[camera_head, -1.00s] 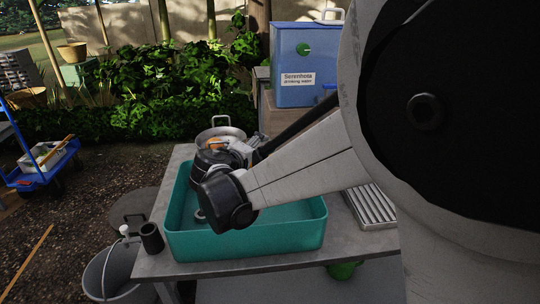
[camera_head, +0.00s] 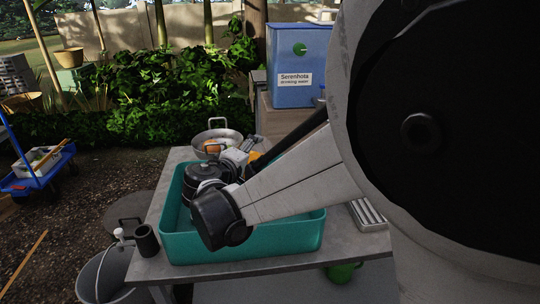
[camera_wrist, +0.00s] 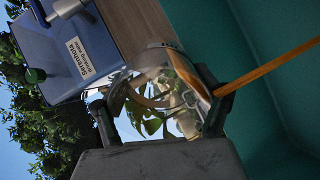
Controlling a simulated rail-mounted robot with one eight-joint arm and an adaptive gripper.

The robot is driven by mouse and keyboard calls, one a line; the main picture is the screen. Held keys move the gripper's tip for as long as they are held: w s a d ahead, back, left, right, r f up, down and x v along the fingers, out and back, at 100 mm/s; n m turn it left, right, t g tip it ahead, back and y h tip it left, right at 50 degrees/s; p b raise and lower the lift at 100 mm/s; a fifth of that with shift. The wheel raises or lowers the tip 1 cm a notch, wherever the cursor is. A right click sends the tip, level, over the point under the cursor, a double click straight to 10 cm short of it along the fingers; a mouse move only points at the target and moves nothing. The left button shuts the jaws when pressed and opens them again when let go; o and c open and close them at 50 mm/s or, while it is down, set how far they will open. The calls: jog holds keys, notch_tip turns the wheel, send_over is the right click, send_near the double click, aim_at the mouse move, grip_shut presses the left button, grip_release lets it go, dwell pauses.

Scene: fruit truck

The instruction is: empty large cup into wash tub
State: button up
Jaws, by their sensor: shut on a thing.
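My gripper (camera_wrist: 163,110) is shut on a large clear cup (camera_wrist: 160,75), seen close in the wrist view between the two dark fingers. The cup is tilted, with orange-brown liquid at its rim. A straight orange-brown streak, which looks like a stream of liquid, runs from the rim across the teal wash tub (camera_wrist: 285,85). In the head view the wash tub (camera_head: 240,248) stands on the table below my gripper, which is mostly hidden by my wrist. An orange patch (camera_head: 256,158) shows beside it there.
A metal pan (camera_head: 219,133) with orange contents stands behind the tub. A blue drinking water dispenser (camera_head: 297,60) is at the back. A dark mug (camera_head: 146,240) is at the table's left edge, near a grey bucket (camera_head: 105,275). A ridged metal rack (camera_head: 368,214) lies right of the tub.

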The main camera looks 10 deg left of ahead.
jog(key=shift+s+a+r+t+b, duration=0.15)
jog(key=shift+s+t+b, duration=0.2)
jog(key=shift+t+b, duration=0.1)
jog(key=shift+s+r+t+h+b, duration=0.3)
jog(key=shift+t+b, duration=0.25)
jog(key=shift+b, duration=0.3)
jog(key=shift+c, duration=0.2)
